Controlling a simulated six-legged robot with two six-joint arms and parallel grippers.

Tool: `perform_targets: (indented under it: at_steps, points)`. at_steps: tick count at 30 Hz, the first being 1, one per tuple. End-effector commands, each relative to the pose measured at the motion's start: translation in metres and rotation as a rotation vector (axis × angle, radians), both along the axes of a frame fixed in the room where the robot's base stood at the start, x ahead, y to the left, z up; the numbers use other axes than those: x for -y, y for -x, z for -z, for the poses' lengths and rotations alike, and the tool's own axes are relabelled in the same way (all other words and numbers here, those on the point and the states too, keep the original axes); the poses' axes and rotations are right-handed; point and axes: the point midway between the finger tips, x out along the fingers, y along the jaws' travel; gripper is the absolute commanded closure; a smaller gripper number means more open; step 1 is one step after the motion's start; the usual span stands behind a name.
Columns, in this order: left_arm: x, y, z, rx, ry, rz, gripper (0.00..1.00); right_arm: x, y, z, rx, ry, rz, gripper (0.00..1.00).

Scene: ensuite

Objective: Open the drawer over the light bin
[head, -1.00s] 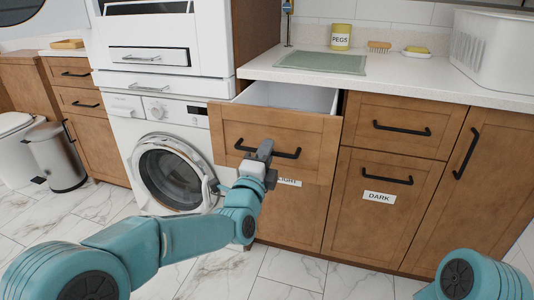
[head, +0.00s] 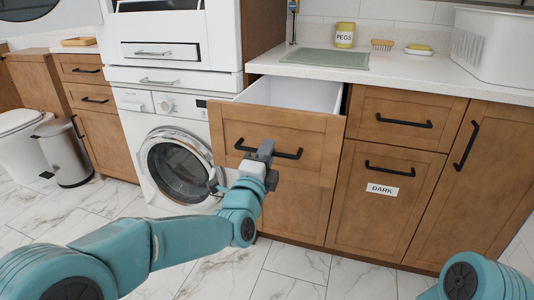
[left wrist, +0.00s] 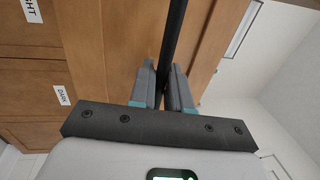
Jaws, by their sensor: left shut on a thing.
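The drawer over the light bin (head: 225,125) is pulled out, and its pale inside (head: 300,95) shows behind the wooden front. My left gripper (head: 266,152) is at the black bar handle (head: 290,154) on that front. The left wrist view shows the fingers (left wrist: 167,90) shut around the handle (left wrist: 176,25). The light bin front (head: 295,210) below is closed. Its label is hidden in the head view, but part of it, reading "HT", shows in the left wrist view (left wrist: 32,10). My right gripper is not in view.
The bin front labelled DARK (head: 385,205) and the drawer above it (head: 400,105) are closed at the right. A washing machine (head: 165,145) stands left of the open drawer. The worktop (head: 420,75) holds a green mat (head: 325,59) and a white basket (head: 495,50). Marble floor lies in front.

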Motion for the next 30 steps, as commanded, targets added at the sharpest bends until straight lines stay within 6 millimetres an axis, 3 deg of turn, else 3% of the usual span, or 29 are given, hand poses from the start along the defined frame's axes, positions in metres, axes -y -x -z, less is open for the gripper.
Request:
perform_targets:
  at_steps: [5, 6, 7, 20, 30]
  points:
    - [0.0, 0.001, 0.0, 0.001, 0.0, 0.001, 1.0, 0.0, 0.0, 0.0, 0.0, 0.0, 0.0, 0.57]
    - [0.0, 0.001, 0.0, 0.001, 0.0, 0.001, 0.79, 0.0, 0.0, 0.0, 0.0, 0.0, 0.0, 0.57]
    - [0.0, 0.001, 0.0, 0.001, 0.0, 0.001, 0.71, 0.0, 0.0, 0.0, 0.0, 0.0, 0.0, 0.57]
    - [-0.004, 0.012, 0.001, -0.001, 0.0, 0.001, 0.71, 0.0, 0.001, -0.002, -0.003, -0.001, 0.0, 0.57]
    - [-0.027, 0.083, 0.014, -0.002, -0.001, 0.001, 0.71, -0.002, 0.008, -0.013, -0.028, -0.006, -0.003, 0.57]
